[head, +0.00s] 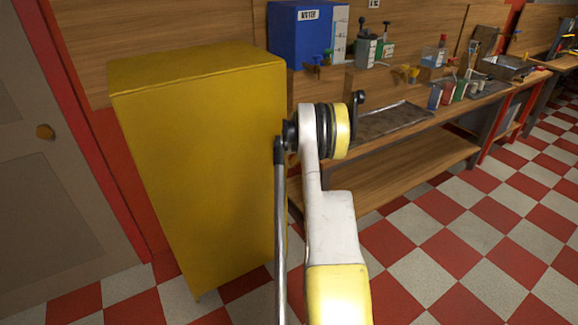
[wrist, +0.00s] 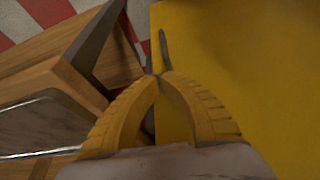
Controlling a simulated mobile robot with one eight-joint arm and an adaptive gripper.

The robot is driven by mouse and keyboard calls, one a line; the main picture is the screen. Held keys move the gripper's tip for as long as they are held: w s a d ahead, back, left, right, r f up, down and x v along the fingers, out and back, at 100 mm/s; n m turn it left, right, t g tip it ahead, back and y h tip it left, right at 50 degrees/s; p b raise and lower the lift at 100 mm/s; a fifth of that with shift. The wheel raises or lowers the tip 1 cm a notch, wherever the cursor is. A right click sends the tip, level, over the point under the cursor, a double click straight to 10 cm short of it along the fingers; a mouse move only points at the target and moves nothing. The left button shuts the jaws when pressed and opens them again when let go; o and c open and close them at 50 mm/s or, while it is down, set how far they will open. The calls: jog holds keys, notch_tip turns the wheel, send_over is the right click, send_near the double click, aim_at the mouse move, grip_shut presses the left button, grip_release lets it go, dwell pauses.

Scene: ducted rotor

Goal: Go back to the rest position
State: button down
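My gripper (wrist: 160,76) shows in the wrist view as two yellow ridged fingers whose tips come together. No object shows between them. A thin dark grey bar, like a handle (wrist: 164,48), stands on the yellow cabinet just beyond the fingertips; I cannot tell if they touch it. In the head view my arm reaches up in front of the cabinet's right side, and the fingers are hidden behind my wrist. The tall yellow cabinet (head: 200,160) stands left of my arm and looks closed.
A wooden workbench (head: 400,165) runs right of the cabinet, with a metal tray (head: 390,120), a blue water container (head: 297,35) and several bottles. A grey door (head: 50,170) stands at the left. The checkered floor (head: 450,250) is clear at the right.

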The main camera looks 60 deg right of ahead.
jog(key=p+v, duration=0.1)
jog(key=v, duration=0.4)
jog(key=shift+r, duration=0.3)
jog(key=w+a+r+n, duration=0.1)
jog(key=w+a+r, duration=0.1)
jog(key=a+r, duration=0.7)
jog(key=w+a+r+n+t, duration=0.1)
jog(key=a+r, duration=0.4)
jog(key=a, duration=0.7)
jog(key=w+a+r+n, duration=0.1)
jog(key=w+a+r, duration=0.1)
jog(key=a+r, duration=0.7)
jog(key=s+a+r+n+t+y, duration=0.1)
jog(key=s+a, duration=0.4)
jog(key=a, duration=0.5)
jog(key=s+a+r, duration=0.1)
jog(key=s+a, duration=0.3)
jog(key=a, duration=0.7)
jog(key=s+a+f+n+t+y, duration=0.1)
jog(key=s+a+f, duration=0.3)
jog(key=s+a, duration=0.6)
jog(key=shift+s+a+f+n, duration=0.25)
jog(key=shift+s+n, duration=0.25)
jog(key=shift+s, duration=0.55)
